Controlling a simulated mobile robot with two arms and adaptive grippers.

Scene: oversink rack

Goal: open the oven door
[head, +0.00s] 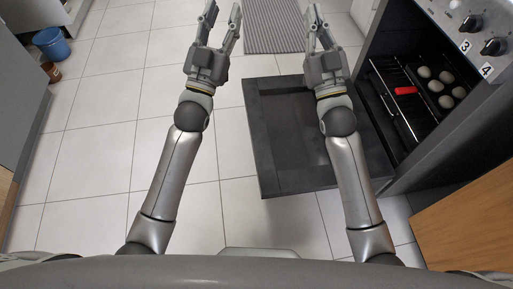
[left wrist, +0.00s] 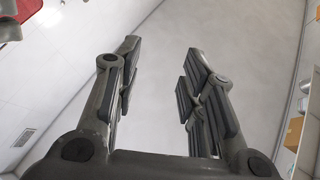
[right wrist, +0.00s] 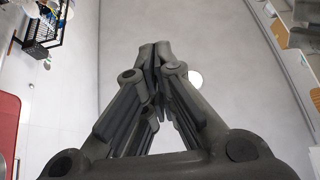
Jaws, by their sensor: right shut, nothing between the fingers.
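The oven door (head: 285,150) is a dark panel, folded down and open, out in front of the oven (head: 447,150) at the right. The oven's inside shows. My right gripper (head: 317,14) is shut and empty. Its arm crosses in front of the door in the head view, and its fingertips show past the door's far edge. Its fingertips meet in the right wrist view (right wrist: 155,50). My left gripper (head: 222,18) is open and empty, left of the door above the floor. Its fingers stand apart in the left wrist view (left wrist: 160,65). The door's handle cannot be made out.
Inside the oven are a wire rack (head: 392,82), a red item (head: 405,90) and a tray with several round pale pieces (head: 446,77). Knobs (head: 470,23) sit above. A grey mat (head: 272,27), a blue bucket (head: 52,43) and a wooden front (head: 465,225) are around. The tiled floor at left is clear.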

